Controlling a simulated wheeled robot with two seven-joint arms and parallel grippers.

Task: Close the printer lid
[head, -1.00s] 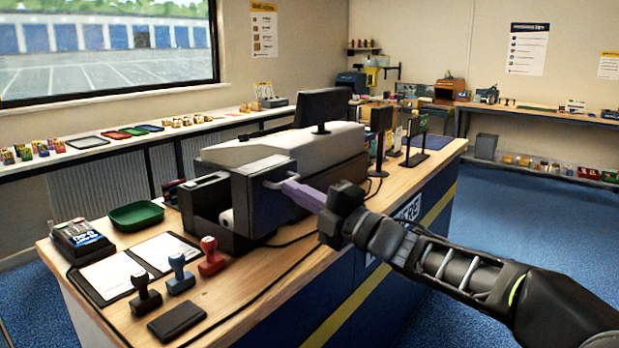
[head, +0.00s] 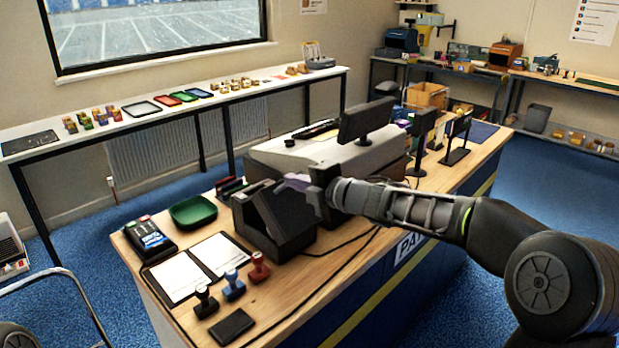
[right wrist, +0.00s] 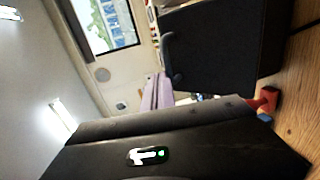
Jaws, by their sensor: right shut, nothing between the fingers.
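The black printer (head: 254,236) stands on the wooden counter. Its dark lid (head: 288,212) is raised at a slant over the body, partly open. In the right wrist view the lid (right wrist: 215,50) shows as a large dark panel with a grey handle (right wrist: 172,60) on its edge. My right gripper (head: 296,182) is at the lid's upper edge, with its purple fingers shut and empty. In the right wrist view the fingers (right wrist: 158,92) point toward the handle. I cannot tell whether they touch the lid. The printer's inside is mostly hidden. My left gripper is not in view.
A green tray (head: 193,211), a card terminal (head: 150,238), an open notebook (head: 201,267) and several stamps lie left and in front of the printer. A monitor (head: 366,120) stands behind it. A cable runs along the counter on the right.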

